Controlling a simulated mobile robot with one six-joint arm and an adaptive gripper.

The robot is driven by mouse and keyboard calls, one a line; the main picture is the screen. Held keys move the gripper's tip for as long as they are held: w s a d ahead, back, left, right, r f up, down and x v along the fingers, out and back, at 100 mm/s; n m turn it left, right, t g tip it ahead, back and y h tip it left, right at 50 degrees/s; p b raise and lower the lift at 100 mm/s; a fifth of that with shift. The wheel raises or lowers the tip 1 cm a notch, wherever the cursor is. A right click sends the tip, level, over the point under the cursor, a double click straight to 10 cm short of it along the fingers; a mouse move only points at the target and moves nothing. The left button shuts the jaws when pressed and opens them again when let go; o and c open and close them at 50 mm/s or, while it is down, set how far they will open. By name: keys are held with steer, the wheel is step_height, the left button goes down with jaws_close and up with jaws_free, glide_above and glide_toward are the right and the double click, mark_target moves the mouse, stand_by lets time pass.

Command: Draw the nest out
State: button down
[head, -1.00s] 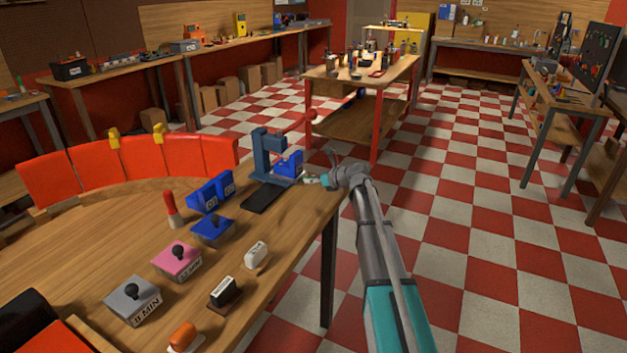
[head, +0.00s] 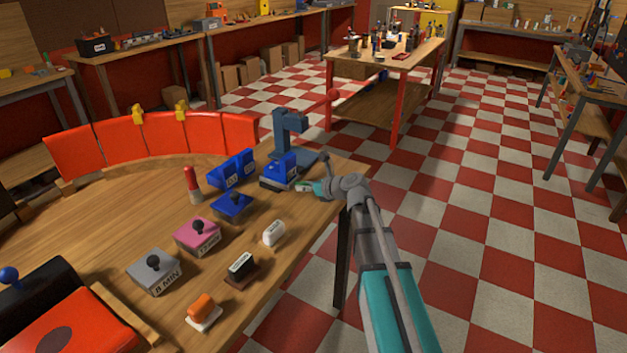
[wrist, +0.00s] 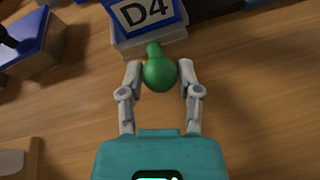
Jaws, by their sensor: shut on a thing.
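The blue press (head: 289,135) stands at the table's far right corner, its red-ball lever reaching to the right. The nest (wrist: 152,42) is a pale grey base carrying a blue block labelled D4 (wrist: 143,12). In the head view, the block (head: 279,167) is on the near side of the press, clear of its column, over the dark rail. My gripper (wrist: 160,73) is shut on the green knob at the nest's front; the knob lies between both fingers. The gripper (head: 308,188) also shows in the head view, low beside the block, where the knob is hard to make out.
More blue blocks (head: 233,169) stand left of the press. Blue, pink (head: 198,237) and grey (head: 153,271) knobbed blocks, and small white, black and orange (head: 201,308) pieces, fill the near table. Curved red panels (head: 120,140) stand behind. The table's right edge is close to my gripper.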

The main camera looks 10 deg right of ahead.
steer(key=shift+s+a, duration=0.2)
steer(key=shift+s, duration=0.05)
steer(key=shift+c, duration=1.5)
jaws_free()
steer(key=shift+w+d, duration=0.1)
steer(key=shift+w, duration=0.05)
